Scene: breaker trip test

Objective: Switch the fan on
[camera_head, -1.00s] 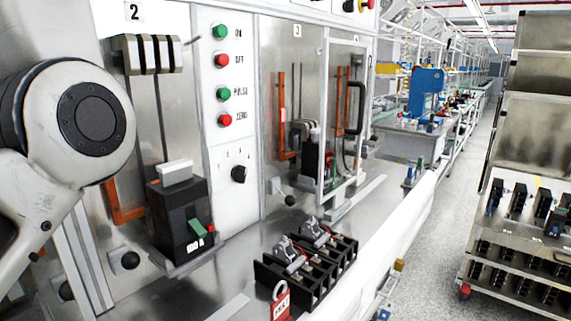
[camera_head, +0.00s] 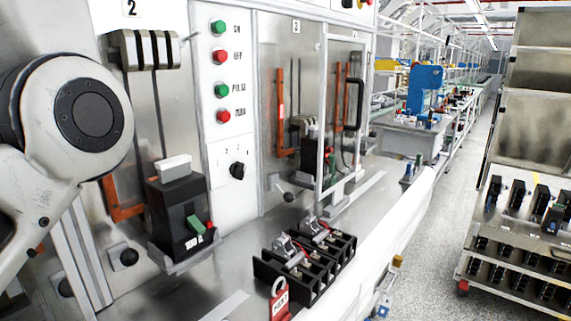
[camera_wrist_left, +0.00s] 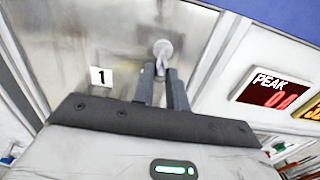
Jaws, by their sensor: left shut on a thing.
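In the left wrist view, my left gripper (camera_wrist_left: 162,75) is shut on a small grey round-headed switch or knob (camera_wrist_left: 163,48). It sits on a bare metal panel (camera_wrist_left: 110,40), to the right of a label reading 1. The fingertips are together at the stem below the round head. In the head view only my left arm's links show at the left edge, and that gripper is out of the picture. I cannot make out a fan in either view. My right gripper is in neither view.
A red PEAK display (camera_wrist_left: 270,92) is right of the panel. In the head view, a black breaker (camera_head: 182,215) stands in bay 2, beside a column of green and red buttons (camera_head: 221,57). Black terminal blocks (camera_head: 305,270) sit on the bench. A cart (camera_head: 530,170) stands at right.

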